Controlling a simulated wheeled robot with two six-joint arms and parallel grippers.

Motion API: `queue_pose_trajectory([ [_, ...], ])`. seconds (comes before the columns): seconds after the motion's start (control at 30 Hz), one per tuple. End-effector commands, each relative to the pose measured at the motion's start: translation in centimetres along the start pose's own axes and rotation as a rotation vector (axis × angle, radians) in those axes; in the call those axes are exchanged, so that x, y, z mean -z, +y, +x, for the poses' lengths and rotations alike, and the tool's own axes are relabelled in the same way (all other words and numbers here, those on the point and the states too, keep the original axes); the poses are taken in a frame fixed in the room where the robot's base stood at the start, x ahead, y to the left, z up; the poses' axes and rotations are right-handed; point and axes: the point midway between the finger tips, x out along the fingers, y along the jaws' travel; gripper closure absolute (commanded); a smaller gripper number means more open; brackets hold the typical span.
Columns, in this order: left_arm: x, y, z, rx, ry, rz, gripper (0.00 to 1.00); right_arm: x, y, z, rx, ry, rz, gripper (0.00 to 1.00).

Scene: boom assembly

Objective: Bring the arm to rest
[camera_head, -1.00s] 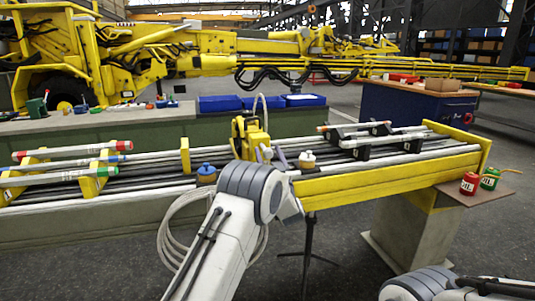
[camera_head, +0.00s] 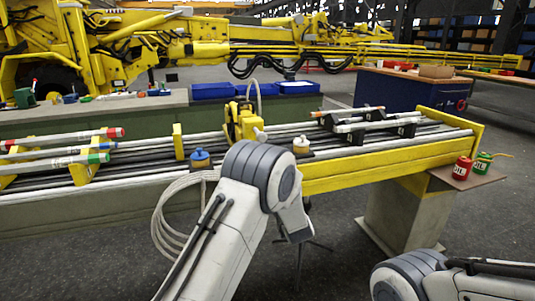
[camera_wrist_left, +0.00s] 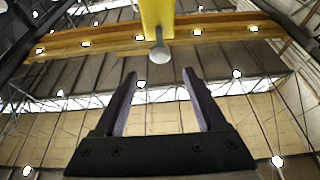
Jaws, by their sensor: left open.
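My left arm (camera_head: 250,190) rises from the bottom middle of the head view and bends at its grey joint in front of the long rail bench. Its gripper is not clearly seen there. In the left wrist view the left gripper (camera_wrist_left: 159,77) has its two dark fingers apart with nothing between them, pointing up toward the roof. A yellow part with a grey rounded knob (camera_wrist_left: 160,52) shows beyond the fingertips, apart from them. My right arm (camera_head: 440,278) shows at the bottom right; its gripper is out of view.
The rail bench (camera_head: 390,168) carries a yellow clamp unit (camera_head: 241,122), a blue-capped bottle (camera_head: 200,160), a white-capped bottle (camera_head: 301,146) and tubes. A coiled hose (camera_head: 170,225) hangs in front. Red (camera_head: 462,168) and green (camera_head: 481,165) oil cans stand at right. Floor is open in front.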

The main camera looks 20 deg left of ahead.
Motion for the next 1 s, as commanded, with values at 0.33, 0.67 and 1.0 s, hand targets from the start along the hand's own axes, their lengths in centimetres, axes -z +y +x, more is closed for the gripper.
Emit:
queue_pose_trajectory([
  [0.33, 0.0, 0.0, -0.3, -0.001, -0.001, 0.0, 0.27, 0.0, 0.0, 0.0, 0.0, 0.0, 0.0, 0.5],
  [0.67, 4.3, 7.4, -3.3, -0.323, -0.311, -0.112, 0.27, 0.1, -0.2, -2.8, 0.0, 0.0, 0.0, 0.5],
  [1.0, 11.3, 11.5, -20.9, -0.896, -0.93, -0.041, 0.27, 0.4, -0.5, -7.0, 0.0, 0.0, 0.0, 0.5],
])
